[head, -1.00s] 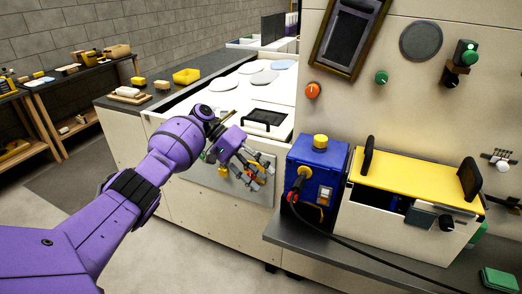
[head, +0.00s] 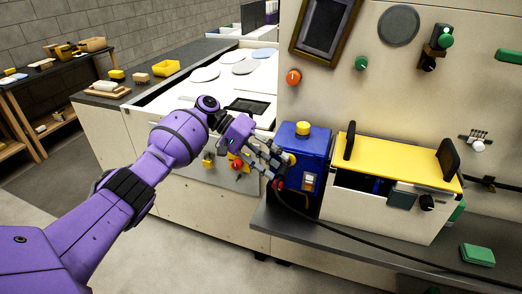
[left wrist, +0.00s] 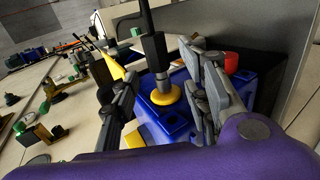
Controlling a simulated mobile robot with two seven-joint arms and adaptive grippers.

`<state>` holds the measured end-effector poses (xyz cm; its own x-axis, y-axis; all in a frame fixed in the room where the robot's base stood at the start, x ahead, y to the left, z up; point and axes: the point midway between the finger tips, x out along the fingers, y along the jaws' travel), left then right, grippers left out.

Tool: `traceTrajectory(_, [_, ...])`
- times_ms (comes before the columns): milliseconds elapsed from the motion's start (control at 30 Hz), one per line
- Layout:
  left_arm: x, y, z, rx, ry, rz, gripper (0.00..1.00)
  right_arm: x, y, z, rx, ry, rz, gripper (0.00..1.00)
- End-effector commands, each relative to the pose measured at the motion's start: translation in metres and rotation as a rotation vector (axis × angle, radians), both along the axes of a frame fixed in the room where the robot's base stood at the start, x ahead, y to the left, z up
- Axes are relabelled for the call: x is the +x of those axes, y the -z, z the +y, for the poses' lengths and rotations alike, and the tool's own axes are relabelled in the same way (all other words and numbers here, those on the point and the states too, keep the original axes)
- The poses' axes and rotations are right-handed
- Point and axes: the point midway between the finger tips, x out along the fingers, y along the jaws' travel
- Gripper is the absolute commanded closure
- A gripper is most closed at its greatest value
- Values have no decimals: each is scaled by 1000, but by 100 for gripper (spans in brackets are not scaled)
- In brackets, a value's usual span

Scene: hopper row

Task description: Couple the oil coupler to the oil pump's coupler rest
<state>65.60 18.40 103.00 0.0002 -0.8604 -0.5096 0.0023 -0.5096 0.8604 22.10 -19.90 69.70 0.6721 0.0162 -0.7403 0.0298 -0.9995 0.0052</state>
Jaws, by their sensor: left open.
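The blue box (head: 311,150), which looks like the oil pump, stands on the grey shelf with a yellow knob (head: 303,128) on top. The dark oil coupler (left wrist: 154,52) with a grey lower end stands at a yellow ring (left wrist: 166,94) on a blue face in the left wrist view; it appears seated there. My left gripper (head: 276,170) is at the left side of the blue box. Its open fingers stand either side of the coupler, with gaps visible. In the head view the fingers mostly hide the coupler. I cannot single out the coupler rest. My right gripper is not in view.
A black hose (head: 345,232) runs from the coupler across the grey shelf (head: 312,228). A cream bin with a yellow lid (head: 398,160) and black handles stands right of the blue box. A green block (head: 477,255) lies on the shelf. The wall panel carries several knobs.

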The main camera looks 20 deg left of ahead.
Motion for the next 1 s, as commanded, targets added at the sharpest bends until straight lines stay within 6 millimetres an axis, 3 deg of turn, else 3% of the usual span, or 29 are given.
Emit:
traceTrajectory(200, [0,6,-12,0,0,-1,58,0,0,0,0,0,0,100])
traceTrajectory(467, [0,7,-13,0,0,-1,58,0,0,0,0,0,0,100])
traceTrajectory(800, [0,7,-12,0,0,-1,100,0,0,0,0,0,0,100])
traceTrajectory(833, [0,7,-12,0,0,-1,100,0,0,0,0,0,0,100])
traceTrajectory(867, [0,7,-12,0,0,-1,82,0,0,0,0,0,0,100])
traceTrajectory(1000, [0,7,-13,0,0,-1,100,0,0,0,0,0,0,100])
